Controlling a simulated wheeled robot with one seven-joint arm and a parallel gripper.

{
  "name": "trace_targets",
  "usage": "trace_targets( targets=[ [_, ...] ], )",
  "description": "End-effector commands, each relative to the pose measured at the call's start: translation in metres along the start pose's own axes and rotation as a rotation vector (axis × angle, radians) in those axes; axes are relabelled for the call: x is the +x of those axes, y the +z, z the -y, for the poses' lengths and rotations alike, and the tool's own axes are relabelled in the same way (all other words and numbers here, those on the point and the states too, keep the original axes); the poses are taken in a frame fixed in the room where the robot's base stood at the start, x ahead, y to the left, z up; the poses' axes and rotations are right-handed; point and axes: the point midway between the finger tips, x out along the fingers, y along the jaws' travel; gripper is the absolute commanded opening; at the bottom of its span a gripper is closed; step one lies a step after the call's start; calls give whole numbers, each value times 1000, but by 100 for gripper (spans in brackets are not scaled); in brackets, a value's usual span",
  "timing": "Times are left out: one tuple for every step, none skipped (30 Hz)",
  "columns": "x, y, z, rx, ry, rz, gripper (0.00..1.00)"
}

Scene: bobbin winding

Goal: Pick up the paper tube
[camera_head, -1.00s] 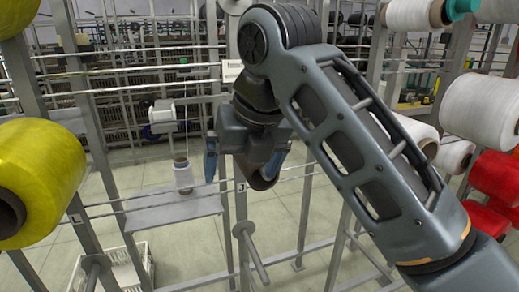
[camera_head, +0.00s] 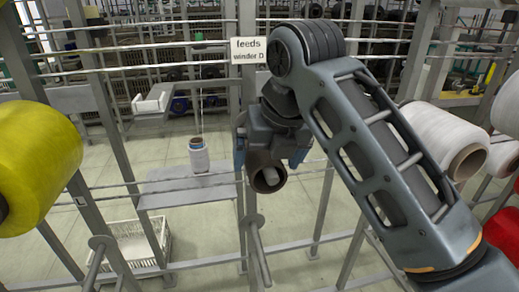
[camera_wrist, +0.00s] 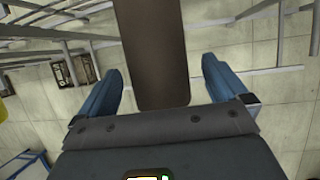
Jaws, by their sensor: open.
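The paper tube (camera_head: 266,179) is a brown hollow cylinder below my wrist in the head view, with its open end facing the camera. A pale peg-like end shows inside it. In the wrist view the tube (camera_wrist: 152,60) runs down between the two blue fingers. My gripper (camera_head: 270,157) is open, with one finger on each side of the tube. In the wrist view my gripper (camera_wrist: 160,68) shows clear gaps between each finger and the tube. The tube's far end is hidden.
A sign (camera_head: 249,50) reads "feeds winder D". A bare peg (camera_head: 258,250) sticks out below the tube. A yellow bobbin (camera_head: 35,165) is at left, white bobbins (camera_head: 445,135) at right. A small wound bobbin (camera_head: 199,158) stands on a shelf (camera_head: 165,198) above a white crate (camera_head: 130,240).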

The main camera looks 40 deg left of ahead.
Motion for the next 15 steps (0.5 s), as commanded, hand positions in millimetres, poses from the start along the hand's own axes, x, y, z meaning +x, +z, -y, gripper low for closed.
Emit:
trace_targets(
  targets=[
    [6, -1, -3, -1, 2, -4, 100],
    [11, 0, -3, -1, 1, -3, 100],
    [16, 0, -2, 0, 0, -3, 100],
    [19, 0, -2, 0, 1, -3, 100],
    [22, 0, -2, -1, 1, -2, 100],
    [25, 0, -2, -1, 1, -1, 100],
    [26, 0, -2, -1, 1, -1, 100],
    [27, 0, -2, -1, 1, -1, 100],
    [28, 0, -2, -1, 0, -1, 100],
    [28, 0, -2, -1, 0, 0, 100],
    [28, 0, -2, -1, 0, 0, 100],
    [28, 0, -2, -1, 0, 0, 100],
    [28, 0, -2, -1, 0, 0, 100],
    [28, 0, -2, -1, 0, 0, 100],
    [28, 0, -2, -1, 0, 0, 97]
  ],
)
